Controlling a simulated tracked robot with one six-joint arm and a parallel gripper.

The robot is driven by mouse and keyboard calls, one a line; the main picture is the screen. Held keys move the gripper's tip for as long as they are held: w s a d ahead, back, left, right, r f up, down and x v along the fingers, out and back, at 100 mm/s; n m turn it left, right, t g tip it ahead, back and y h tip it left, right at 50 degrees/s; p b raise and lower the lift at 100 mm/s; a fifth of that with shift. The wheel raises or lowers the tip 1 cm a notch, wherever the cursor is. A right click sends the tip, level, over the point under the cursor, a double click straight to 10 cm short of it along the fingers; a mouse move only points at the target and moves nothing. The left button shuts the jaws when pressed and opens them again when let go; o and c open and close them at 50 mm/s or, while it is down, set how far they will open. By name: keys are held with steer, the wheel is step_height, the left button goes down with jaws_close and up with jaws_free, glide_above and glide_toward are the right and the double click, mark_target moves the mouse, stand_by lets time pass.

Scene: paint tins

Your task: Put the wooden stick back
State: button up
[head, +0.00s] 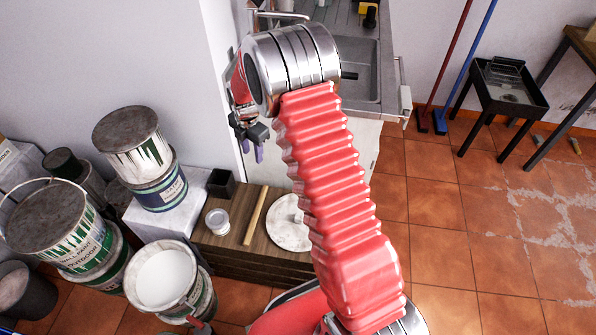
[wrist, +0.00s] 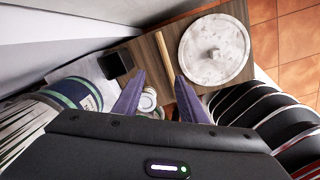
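The wooden stick (head: 256,215) lies on the brown wooden top of a low unit (head: 235,250). A small pale jar (head: 217,222) is on its left and a round whitish lid (head: 289,225) on its right. In the wrist view the stick (wrist: 165,58) lies beyond my fingertips, between a dark square cup (wrist: 116,64) and the lid (wrist: 214,50). My gripper (head: 253,151) hangs in the air above and behind the unit, its purple fingers pointing down. The wrist view shows the fingers (wrist: 158,88) apart, with nothing held between them.
Stacked paint tins (head: 135,145) stand left of the unit, and an open tin of white paint (head: 165,278) is at its front left. The wall (head: 180,70) is close to my gripper's left. A sink counter (head: 372,80) is behind. Open tiled floor (head: 440,220) lies right.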

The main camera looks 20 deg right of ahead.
steer(key=s+r+m+t, duration=0.1)
steer(key=s+r+m, duration=0.5)
steer(key=r, duration=0.6)
steer(key=s+r+m+t, duration=0.1)
steer(key=s+r+m, duration=0.4)
steer(key=s+r, duration=0.45)
steer(key=s+r+m+t, duration=0.1)
steer(key=s+r+m, duration=0.3)
steer(key=s, duration=0.6)
steer(key=s+r+m+t, duration=0.1)
steer(key=s+r+m, duration=0.3)
steer(key=s+m, duration=0.4)
steer(key=shift+s+d+r+t, duration=0.3)
steer(key=shift+s+d+r, duration=0.1)
steer(key=shift+s, duration=0.9)
